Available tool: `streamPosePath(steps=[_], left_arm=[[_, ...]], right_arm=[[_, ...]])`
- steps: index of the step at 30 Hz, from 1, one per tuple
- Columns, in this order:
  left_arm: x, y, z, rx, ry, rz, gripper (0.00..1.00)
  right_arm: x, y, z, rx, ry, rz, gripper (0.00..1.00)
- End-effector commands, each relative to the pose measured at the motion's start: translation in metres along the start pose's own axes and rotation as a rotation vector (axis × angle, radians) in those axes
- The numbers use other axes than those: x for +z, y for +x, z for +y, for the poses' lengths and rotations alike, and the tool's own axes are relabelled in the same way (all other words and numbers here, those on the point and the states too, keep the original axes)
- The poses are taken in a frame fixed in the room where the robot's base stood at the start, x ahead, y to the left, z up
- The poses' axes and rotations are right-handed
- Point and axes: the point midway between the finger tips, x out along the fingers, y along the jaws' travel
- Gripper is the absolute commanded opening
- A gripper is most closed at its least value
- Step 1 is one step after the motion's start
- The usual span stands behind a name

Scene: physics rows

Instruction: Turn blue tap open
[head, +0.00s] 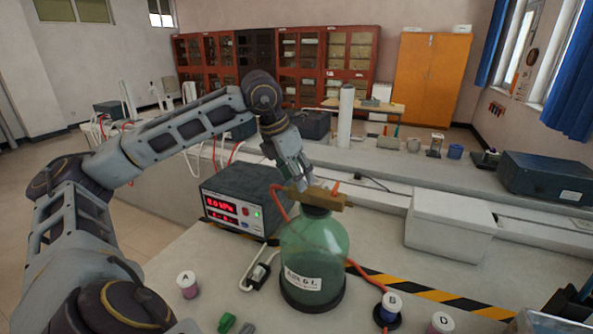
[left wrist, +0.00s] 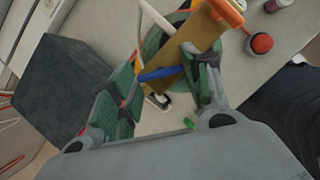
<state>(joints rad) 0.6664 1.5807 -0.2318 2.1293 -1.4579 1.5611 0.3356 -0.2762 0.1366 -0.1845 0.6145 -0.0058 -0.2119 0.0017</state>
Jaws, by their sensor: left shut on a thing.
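A green glass bottle (head: 314,255) stands on the bench with a brass block (head: 323,198) across its top. My left gripper (head: 297,176) is at the left end of the block. In the left wrist view its fingers (left wrist: 166,82) are on either side of the blue tap and shut on it. The tap is largely hidden by the gripper in the head view. An orange lever (head: 335,187) is on the block's other side. My right gripper is not in view.
A dark pressure box (head: 245,203) with red digits stands left of the bottle. Red hoses run to the block. Small jars A (head: 187,285), B (head: 391,308) and D (head: 441,323) stand nearby. A white box (head: 450,226) is at the right.

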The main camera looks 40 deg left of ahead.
Motion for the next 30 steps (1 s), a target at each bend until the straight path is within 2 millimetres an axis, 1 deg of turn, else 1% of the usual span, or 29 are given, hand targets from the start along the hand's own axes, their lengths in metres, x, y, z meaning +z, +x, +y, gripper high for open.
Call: streamPosePath(steps=[1,6,10,14,18,21,30], left_arm=[[0.001,-0.002,-0.001,0.013,-0.028,0.001,0.24],[0.001,-0.003,-0.002,0.055,-0.132,0.002,0.24],[0.002,-0.003,-0.003,0.088,-0.211,0.0,0.24],[0.002,-0.003,-0.004,0.118,-0.289,0.001,0.24],[0.002,-0.003,-0.004,0.151,-0.365,-0.001,0.24],[0.002,-0.003,-0.004,0.17,-0.412,0.0,0.24],[0.002,-0.002,-0.004,0.208,-0.502,-0.002,0.24]], right_arm=[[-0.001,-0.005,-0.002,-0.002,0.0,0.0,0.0],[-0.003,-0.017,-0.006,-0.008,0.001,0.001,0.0],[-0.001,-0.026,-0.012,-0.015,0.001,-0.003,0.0],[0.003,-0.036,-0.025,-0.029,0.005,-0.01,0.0],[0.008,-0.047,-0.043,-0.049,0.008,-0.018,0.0],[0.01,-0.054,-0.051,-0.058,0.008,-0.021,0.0],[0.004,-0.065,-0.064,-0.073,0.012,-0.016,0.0]])
